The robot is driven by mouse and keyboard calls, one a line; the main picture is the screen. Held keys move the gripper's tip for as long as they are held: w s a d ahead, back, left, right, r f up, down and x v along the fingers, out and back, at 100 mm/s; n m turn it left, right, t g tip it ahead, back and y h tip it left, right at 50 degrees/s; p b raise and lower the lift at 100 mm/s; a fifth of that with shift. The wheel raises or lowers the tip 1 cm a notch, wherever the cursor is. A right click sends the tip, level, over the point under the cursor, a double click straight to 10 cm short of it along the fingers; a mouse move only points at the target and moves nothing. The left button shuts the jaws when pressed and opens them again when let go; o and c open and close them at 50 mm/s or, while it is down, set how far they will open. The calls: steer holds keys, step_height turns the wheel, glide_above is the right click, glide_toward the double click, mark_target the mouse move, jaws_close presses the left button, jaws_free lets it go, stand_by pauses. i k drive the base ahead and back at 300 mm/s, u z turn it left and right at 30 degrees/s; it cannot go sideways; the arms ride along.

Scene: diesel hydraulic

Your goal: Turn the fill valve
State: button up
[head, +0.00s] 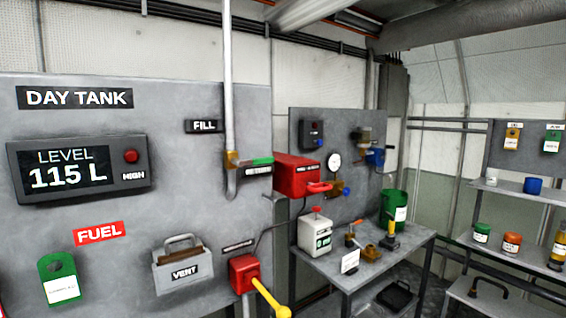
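The fill valve (233,160) is a small brass-coloured body on a vertical grey pipe (228,90). A black label reading FILL (203,126) is on the panel just left of the pipe. A green handle (260,162) sticks out to the right from the valve, roughly level and across the pipe. The pipe runs on below the valve and bends. A small dark label sits under the handle, too small to read. My gripper is not in view.
The DAY TANK panel (110,225) carries a display (80,168) reading LEVEL 115 L. A red box (297,176) stands close right of the green handle. Below is a red unit (243,272) with a yellow lever (270,298). A workbench (385,262) with tools stands at right.

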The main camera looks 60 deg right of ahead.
mark_target(239, 163)
steer(key=z, duration=1.5)
steer(key=k, duration=0.15)
steer(key=z, duration=0.05)
